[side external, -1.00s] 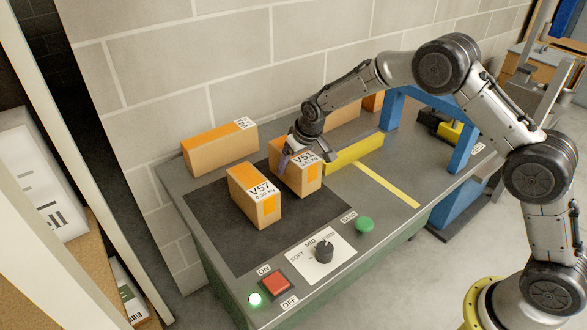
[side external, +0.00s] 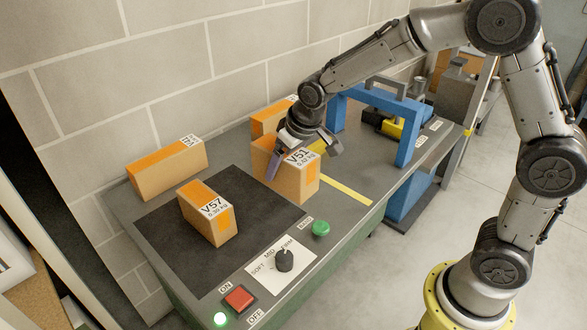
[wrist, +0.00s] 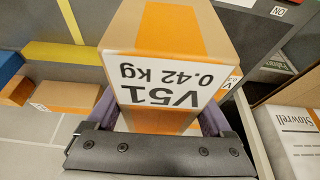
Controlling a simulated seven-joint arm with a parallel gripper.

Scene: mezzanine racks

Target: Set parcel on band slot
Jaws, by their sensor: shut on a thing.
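The parcel labelled V51 (side external: 296,184) is a brown box with an orange stripe and a white label. My gripper (side external: 299,151) is shut on it from above, with purple fingers on opposite sides. In the wrist view the parcel (wrist: 170,35) fills the space between the fingers (wrist: 160,112), its label upside down. It is at the right side of the dark mat, left of the yellow stripe (side external: 345,190). I cannot tell whether its bottom touches the table. The blue arch (side external: 405,135) stands farther right. No marking reading "band slot" is legible.
Parcel V57 (side external: 207,213) sits on the dark mat (side external: 165,240). Other orange-striped parcels stand by the wall, at left (side external: 165,168) and behind my gripper (side external: 268,121). A dial (side external: 284,260), green button (side external: 321,229) and red switch (side external: 239,298) line the front edge.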

